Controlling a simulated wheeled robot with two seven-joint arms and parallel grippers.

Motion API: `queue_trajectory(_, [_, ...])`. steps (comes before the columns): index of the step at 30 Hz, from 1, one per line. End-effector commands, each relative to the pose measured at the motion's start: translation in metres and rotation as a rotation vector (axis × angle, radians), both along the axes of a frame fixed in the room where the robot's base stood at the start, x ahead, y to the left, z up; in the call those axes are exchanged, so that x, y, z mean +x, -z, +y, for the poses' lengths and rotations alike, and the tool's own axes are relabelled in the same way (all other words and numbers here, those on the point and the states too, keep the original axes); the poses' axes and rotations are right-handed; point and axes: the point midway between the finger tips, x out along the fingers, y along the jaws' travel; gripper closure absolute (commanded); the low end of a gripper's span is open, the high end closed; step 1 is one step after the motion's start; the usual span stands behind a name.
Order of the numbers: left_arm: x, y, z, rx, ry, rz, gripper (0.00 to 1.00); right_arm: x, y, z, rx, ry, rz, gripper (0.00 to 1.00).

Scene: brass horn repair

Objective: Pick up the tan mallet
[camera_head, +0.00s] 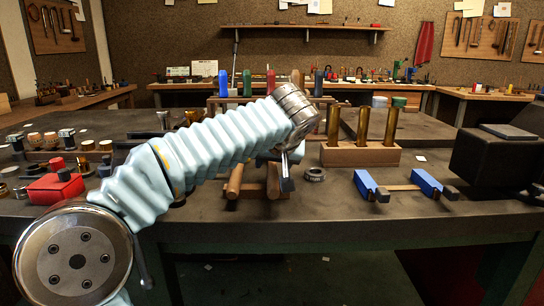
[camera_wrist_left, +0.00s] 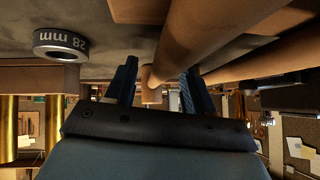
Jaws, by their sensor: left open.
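Two brown wooden handles, one on the left (camera_head: 235,181) and one on the right (camera_head: 273,181), lie side by side on a low wooden rest and point at the bench's front edge. Their heads are hidden behind my left arm, so I cannot tell which is the tan mallet. My left gripper (camera_head: 287,180) hangs low beside the right handle. In the left wrist view my left gripper (camera_wrist_left: 158,85) is open. The end of a tan round handle (camera_wrist_left: 152,92) shows between its two dark fingers, with gaps on both sides. My right gripper is not in view.
A dark ring marked 28 mm (camera_wrist_left: 60,45) lies close by; it also shows in the head view (camera_head: 314,174). Brass tubes (camera_head: 362,125) stand in a wooden block (camera_head: 360,155) behind. Blue blocks with a bar (camera_head: 404,186) lie to the right. A red box (camera_head: 55,188) sits far left.

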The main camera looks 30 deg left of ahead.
Motion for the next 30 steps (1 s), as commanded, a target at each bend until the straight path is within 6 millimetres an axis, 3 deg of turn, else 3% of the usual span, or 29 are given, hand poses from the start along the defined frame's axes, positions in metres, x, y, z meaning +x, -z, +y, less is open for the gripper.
queue_trajectory(2, [0.000,0.000,0.000,0.000,0.000,0.000,0.47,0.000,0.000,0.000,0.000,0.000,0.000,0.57])
queue_trajectory(13, [0.000,0.000,0.000,0.000,0.000,0.000,1.00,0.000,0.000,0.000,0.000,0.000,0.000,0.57])
queue_trajectory(23, [0.000,-0.004,-0.001,0.000,0.000,-0.003,1.00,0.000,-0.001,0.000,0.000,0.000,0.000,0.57])
queue_trajectory(30, [0.000,-0.034,-0.001,-0.001,0.001,-0.006,1.00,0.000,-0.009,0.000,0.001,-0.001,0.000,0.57])
